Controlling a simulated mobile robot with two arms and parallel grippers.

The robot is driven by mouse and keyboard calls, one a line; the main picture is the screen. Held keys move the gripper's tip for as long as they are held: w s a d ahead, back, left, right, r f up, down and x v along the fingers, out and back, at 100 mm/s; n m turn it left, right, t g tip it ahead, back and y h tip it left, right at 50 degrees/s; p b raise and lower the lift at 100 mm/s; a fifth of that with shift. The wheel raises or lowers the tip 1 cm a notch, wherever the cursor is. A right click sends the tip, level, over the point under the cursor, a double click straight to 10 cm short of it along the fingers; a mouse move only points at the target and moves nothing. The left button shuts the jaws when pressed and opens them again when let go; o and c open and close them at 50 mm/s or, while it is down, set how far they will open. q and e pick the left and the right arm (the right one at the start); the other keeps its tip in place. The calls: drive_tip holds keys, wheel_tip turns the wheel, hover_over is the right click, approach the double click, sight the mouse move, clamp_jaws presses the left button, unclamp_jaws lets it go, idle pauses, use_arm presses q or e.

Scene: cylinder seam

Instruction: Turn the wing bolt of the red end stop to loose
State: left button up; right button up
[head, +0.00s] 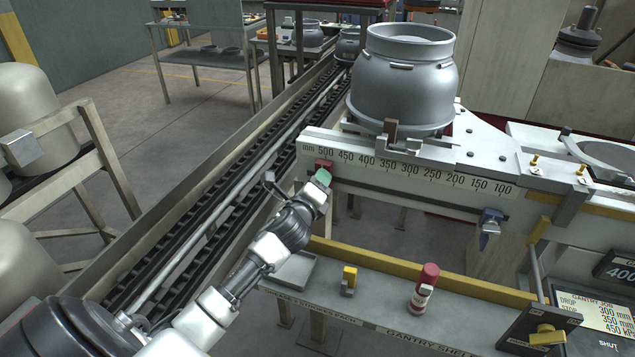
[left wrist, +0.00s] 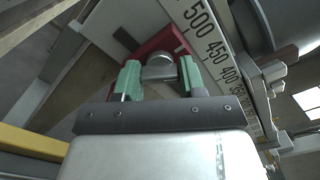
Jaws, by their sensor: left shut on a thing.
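The red end stop (head: 323,164) sits near the 500 end of the millimetre scale on the beam. It also shows in the left wrist view (left wrist: 174,37), behind a grey metal wing bolt (left wrist: 159,68). My left gripper (head: 318,180) reaches up to the front of the end stop. In the left wrist view its green-padded fingers (left wrist: 160,76) stand on either side of the wing bolt and are shut on it. In the head view the wing bolt is hidden by the gripper. My right gripper is not in view.
The scale beam (head: 420,176) carries a brown stop (head: 391,130) beside a large grey cylinder (head: 403,80). A roller conveyor (head: 215,205) runs along the left.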

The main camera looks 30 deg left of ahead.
use_arm(q)
drive_tip(key=n+p, duration=0.4)
drive_tip(key=n, duration=1.8)
drive_tip(key=shift+f, duration=0.1)
drive_tip(key=shift+n, duration=0.5)
drive_tip(key=o, duration=0.9)
drive_tip(key=shift+b+v, duration=1)
drive_tip(key=shift+v, duration=4.45)
